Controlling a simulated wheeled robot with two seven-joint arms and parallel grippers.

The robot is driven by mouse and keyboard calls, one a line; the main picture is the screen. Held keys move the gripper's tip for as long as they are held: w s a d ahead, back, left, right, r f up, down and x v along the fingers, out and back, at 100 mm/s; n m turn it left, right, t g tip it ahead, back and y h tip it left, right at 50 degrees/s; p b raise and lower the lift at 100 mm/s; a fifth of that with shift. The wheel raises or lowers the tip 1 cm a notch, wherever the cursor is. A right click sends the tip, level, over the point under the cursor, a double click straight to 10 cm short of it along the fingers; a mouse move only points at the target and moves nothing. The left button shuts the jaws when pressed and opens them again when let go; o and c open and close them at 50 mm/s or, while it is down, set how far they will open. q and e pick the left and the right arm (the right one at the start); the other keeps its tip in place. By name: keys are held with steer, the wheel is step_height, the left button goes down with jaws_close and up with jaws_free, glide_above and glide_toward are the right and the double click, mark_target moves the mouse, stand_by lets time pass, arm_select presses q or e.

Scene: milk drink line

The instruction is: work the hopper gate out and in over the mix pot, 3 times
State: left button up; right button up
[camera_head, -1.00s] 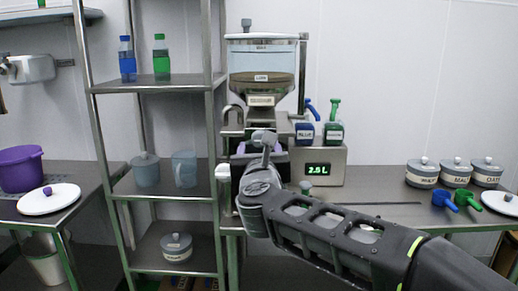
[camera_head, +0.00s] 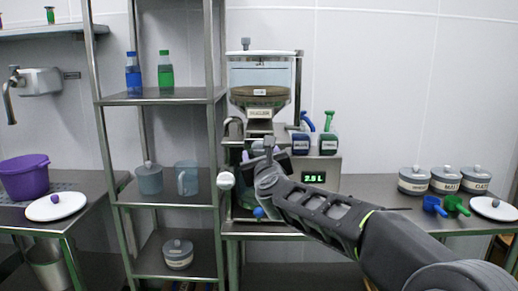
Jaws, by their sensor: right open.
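The hopper (camera_head: 262,72) is a clear-walled bin with brown contents, standing on a steel stand at the centre back. A pale label (camera_head: 260,113) is on its lower neck. The gate lies low under the hopper, and I cannot make it out clearly behind my right arm. The mix pot is largely hidden there too. My right gripper (camera_head: 251,166) is in front of the stand, below the hopper neck. It is open, its fingers mostly hidden by my wrist. I cannot tell whether it touches the gate. My left gripper is out of view.
A green display (camera_head: 314,178) reads 2.5 L beside the stand. Lidded pots (camera_head: 412,181) and scoops (camera_head: 431,205) sit on the right counter. A steel shelf rack (camera_head: 165,97) stands close on the left.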

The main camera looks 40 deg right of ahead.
mark_target(259, 151)
steer(key=shift+x, duration=1.7)
steer(key=shift+c, duration=0.4)
jaws_close()
steer(key=shift+f, duration=0.1)
